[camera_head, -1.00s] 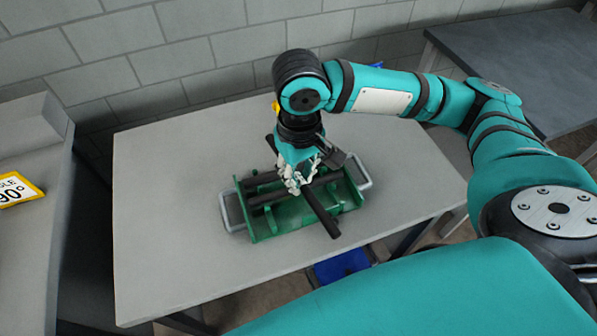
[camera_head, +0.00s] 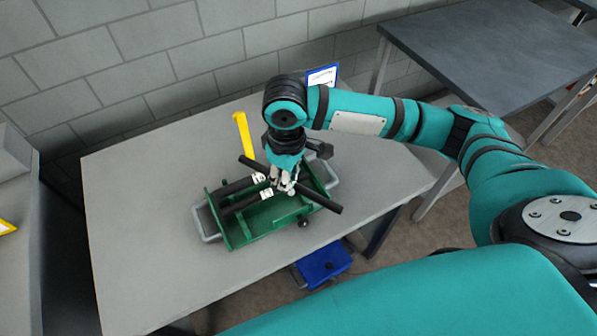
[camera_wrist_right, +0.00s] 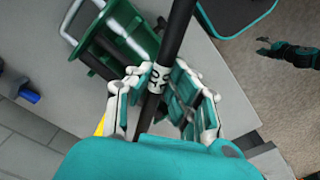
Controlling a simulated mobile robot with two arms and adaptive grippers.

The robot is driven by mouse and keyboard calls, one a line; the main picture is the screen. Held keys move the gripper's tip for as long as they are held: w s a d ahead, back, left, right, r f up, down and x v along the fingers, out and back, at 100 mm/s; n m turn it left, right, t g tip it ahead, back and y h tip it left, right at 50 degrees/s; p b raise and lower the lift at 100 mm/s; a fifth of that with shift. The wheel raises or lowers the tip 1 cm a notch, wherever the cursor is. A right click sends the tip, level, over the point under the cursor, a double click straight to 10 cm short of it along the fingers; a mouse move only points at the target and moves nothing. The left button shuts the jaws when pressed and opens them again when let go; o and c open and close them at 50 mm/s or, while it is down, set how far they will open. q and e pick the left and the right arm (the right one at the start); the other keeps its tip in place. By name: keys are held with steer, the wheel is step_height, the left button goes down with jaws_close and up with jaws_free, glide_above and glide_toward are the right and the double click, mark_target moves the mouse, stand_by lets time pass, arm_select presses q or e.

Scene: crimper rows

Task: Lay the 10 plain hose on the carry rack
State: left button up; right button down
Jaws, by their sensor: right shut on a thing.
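The green carry rack (camera_head: 265,225) with grey end handles stands on the grey table. Black hoses (camera_head: 238,186) lie in it, with small white labels near their right ends. My right gripper (camera_head: 284,185) is shut on a black hose (camera_head: 322,204) and holds it over the rack's right part, slanting across the rack. The wrist view shows this hose (camera_wrist_right: 178,35) between the fingers, with a white label at the grip whose writing I cannot read. A dark and teal gripper (camera_wrist_right: 285,52), apparently my left, shows at that view's right edge, its fingers too small to judge.
A yellow upright piece (camera_head: 243,135) stands behind the rack, and a blue-edged sign (camera_head: 322,77) is near the wall. A blue object (camera_head: 324,264) is on the floor below the front edge. The table's left side (camera_head: 140,210) is clear. A dark table (camera_head: 490,60) stands at right.

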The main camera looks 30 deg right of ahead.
steer(key=w+a+f+n+p, duration=0.2)
steer(key=f+n+p, duration=0.3)
steer(key=f+n, duration=0.3)
steer(key=w+n, duration=0.1)
steer(key=n, duration=0.2)
steer(key=shift+a+f+n+p, duration=0.3)
steer(key=shift+a+n+p, duration=0.05)
steer(key=shift+a+n, duration=0.05)
steer(key=shift+w, duration=0.1)
step_height(320, 180, down, 4)
steer(key=shift+r+b, duration=0.2)
steer(key=shift+b, duration=0.4)
steer(key=shift+f+b, duration=0.65)
steer(key=shift+f, duration=0.8)
steer(key=shift+p, duration=0.3)
steer(key=shift+f, duration=0.1)
